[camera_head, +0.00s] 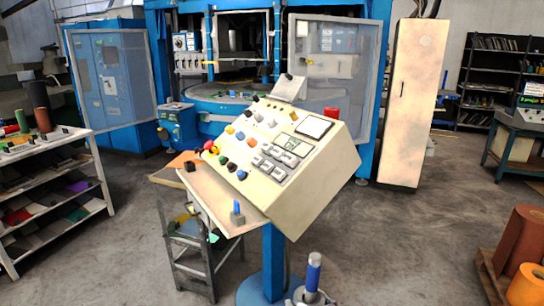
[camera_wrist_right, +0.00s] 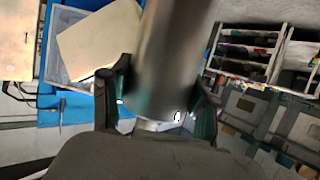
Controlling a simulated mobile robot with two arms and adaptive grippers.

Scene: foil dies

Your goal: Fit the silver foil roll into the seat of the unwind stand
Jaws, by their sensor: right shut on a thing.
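A silver-grey cylinder, the foil roll (camera_wrist_right: 178,50), fills the upper middle of the right wrist view. Its upper end runs out of that picture. The dark fingers of my right gripper (camera_wrist_right: 160,92) lie on either side of it and are shut on it. The roll and both grippers are out of the head view. I cannot make out the unwind stand or its seat for sure. A grey base with an upright blue cylinder (camera_head: 314,270) shows at the bottom edge of the head view, partly cut off.
A tilted cream control console (camera_head: 310,165) on a blue post (camera_head: 273,255) stands in the middle. A grey step stool (camera_head: 190,262) is beside it. Shelves (camera_head: 60,190) stand at left. Red and orange rolls (camera_head: 522,245) sit on a pallet at right. Floor between console and pallet is clear.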

